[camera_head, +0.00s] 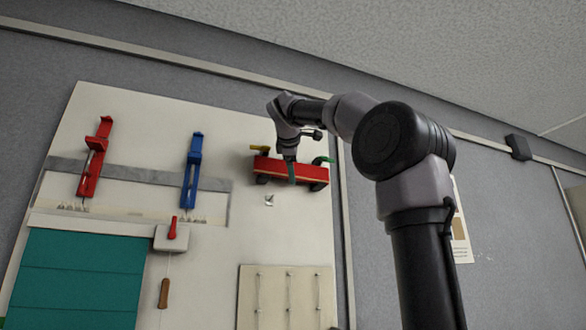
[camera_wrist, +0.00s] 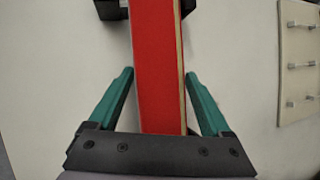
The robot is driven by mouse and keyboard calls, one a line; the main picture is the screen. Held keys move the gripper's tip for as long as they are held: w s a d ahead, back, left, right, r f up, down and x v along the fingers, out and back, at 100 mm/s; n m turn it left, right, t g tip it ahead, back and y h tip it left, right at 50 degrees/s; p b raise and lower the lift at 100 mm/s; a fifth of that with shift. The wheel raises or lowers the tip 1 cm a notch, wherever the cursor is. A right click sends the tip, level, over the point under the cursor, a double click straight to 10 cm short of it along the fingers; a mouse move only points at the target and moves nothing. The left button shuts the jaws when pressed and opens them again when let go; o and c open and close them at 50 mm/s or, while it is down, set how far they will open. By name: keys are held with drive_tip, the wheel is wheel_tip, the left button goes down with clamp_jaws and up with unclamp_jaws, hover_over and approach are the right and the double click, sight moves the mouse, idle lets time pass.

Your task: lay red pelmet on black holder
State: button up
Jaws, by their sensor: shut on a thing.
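The red pelmet (camera_head: 308,173) is a long red bar with a pale edge, held roughly level in front of the upper right of the white board. My gripper (camera_head: 291,172) is at its middle. In the wrist view the green fingertips (camera_wrist: 159,75) close on both long sides of the pelmet (camera_wrist: 157,45). The black holder shows as a dark piece near each end of the pelmet, at left (camera_head: 262,179) and right (camera_head: 318,186). One dark piece (camera_wrist: 110,8) also shows at the top of the wrist view. I cannot tell whether the pelmet rests on the holder.
Red (camera_head: 93,160) and blue (camera_head: 191,170) clamps hang at left above a teal panel (camera_head: 80,280). A hook panel (camera_head: 287,298) is below. The board between is mostly bare.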

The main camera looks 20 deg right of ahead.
drive_tip(key=shift+f, duration=0.5)
drive_tip(key=o, duration=1.2)
drive_tip(key=shift+o, duration=0.2)
drive_tip(key=v, duration=1)
drive_tip(key=shift+s, duration=0.35)
drive_tip(key=shift+a, duration=0.15)
drive_tip(key=s+a+f+m+g+y, duration=0.1)
drive_tip(key=s+f+m+g+y, duration=0.1)
drive_tip(key=f, duration=1.4)
drive_tip(key=s+f+m+g+y, duration=0.2)
drive_tip(key=s+f+m, duration=0.5)
drive_tip(key=f, duration=0.9)
drive_tip(key=s+a+f+m+g+y, duration=0.1)
drive_tip(key=s+f+m+y, duration=0.3)
drive_tip(key=f, duration=1.3)
drive_tip(key=s+m, duration=0.1)
drive_tip(key=m, duration=0.2)
drive_tip(key=shift+a+g+y, duration=0.3)
drive_tip(key=shift+a+g, duration=0.05)
drive_tip(key=shift+g, duration=0.05)
